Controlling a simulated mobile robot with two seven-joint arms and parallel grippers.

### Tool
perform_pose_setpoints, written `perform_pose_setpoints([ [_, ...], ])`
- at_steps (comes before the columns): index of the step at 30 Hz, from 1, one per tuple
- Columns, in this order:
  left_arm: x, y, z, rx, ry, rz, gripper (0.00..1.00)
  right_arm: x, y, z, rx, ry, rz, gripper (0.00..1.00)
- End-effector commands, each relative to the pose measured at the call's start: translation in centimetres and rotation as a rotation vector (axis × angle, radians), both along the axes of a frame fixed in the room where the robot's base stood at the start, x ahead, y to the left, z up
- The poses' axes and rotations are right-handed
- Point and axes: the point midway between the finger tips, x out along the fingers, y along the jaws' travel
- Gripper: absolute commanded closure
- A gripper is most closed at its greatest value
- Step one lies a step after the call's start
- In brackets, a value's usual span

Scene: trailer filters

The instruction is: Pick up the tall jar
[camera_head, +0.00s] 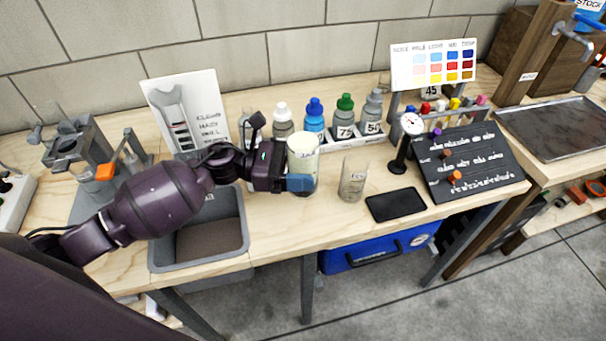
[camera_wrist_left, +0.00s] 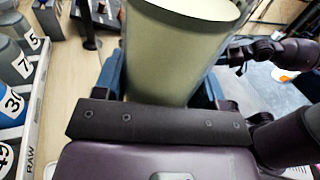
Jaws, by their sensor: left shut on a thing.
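The tall jar (camera_head: 303,158) is a clear cylinder filled with a pale cream material, upright near the middle of the wooden bench. My left gripper (camera_head: 300,182) reaches it from the left and is shut around its lower part, with a blue finger across the jar's front. In the left wrist view the jar (camera_wrist_left: 175,50) stands between the blue fingers of my left gripper (camera_wrist_left: 160,82). Whether its base touches the bench I cannot tell. A dark end of my right arm (camera_wrist_left: 238,55) shows small in the left wrist view; its fingers are not clear.
A shorter glass jar (camera_head: 352,182) stands close to the right. Several bottles (camera_head: 344,108) stand behind. A grey bin (camera_head: 165,255) is below my left arm.

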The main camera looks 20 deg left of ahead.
Motion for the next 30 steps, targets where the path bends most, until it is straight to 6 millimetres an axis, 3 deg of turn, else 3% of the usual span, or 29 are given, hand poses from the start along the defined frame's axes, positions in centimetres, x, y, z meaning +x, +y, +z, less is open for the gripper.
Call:
perform_pose_setpoints([
  [30, 0.0, 0.0, 8.7, -0.001, -0.004, 0.000, 0.76, -0.3, 0.1, 0.8, 0.008, -0.004, -0.010, 0.57],
])
